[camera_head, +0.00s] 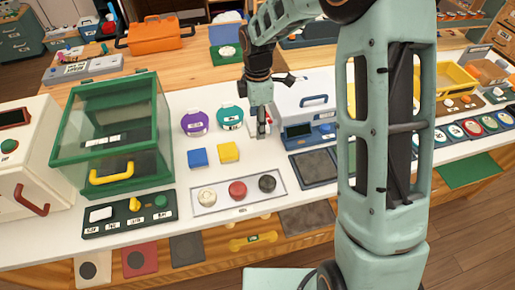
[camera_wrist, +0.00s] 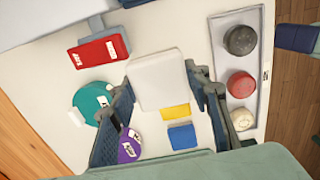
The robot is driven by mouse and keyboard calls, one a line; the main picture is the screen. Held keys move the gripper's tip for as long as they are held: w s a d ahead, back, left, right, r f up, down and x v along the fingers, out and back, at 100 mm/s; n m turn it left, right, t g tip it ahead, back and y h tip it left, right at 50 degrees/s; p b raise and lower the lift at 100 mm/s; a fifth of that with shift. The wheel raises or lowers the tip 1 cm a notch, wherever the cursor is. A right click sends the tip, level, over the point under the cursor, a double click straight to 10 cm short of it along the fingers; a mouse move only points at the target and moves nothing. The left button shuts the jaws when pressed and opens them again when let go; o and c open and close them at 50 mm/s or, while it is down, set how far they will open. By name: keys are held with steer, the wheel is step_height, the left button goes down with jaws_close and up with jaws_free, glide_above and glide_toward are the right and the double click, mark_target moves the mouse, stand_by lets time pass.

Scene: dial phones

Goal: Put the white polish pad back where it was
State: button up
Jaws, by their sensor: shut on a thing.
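My gripper (camera_wrist: 163,82) is shut on a white square pad (camera_wrist: 160,78), which I take to be the white polish pad. In the wrist view its flat face fills the space between the two fingers. In the head view my gripper (camera_head: 262,125) is above the white counter, behind the yellow block (camera_head: 229,152) and right of the teal round container (camera_head: 229,118); the pad is hard to make out there. The yellow block also shows in the wrist view (camera_wrist: 176,112), with the blue block (camera_wrist: 182,136) beside it. A red labelled block (camera_wrist: 98,50) lies near the gripper.
A purple container (camera_head: 195,122) stands left of the teal one. A grey tray (camera_head: 224,206) at the front holds cream, red and black round pieces. A green glass case (camera_head: 113,120) stands left.

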mark_target(257, 149)
step_height(257, 149, down, 10)
steer(key=shift+r, duration=0.15)
steer(key=o, duration=1)
step_height(257, 149, up, 12)
steer(key=shift+r, duration=0.2)
stand_by(0.5)
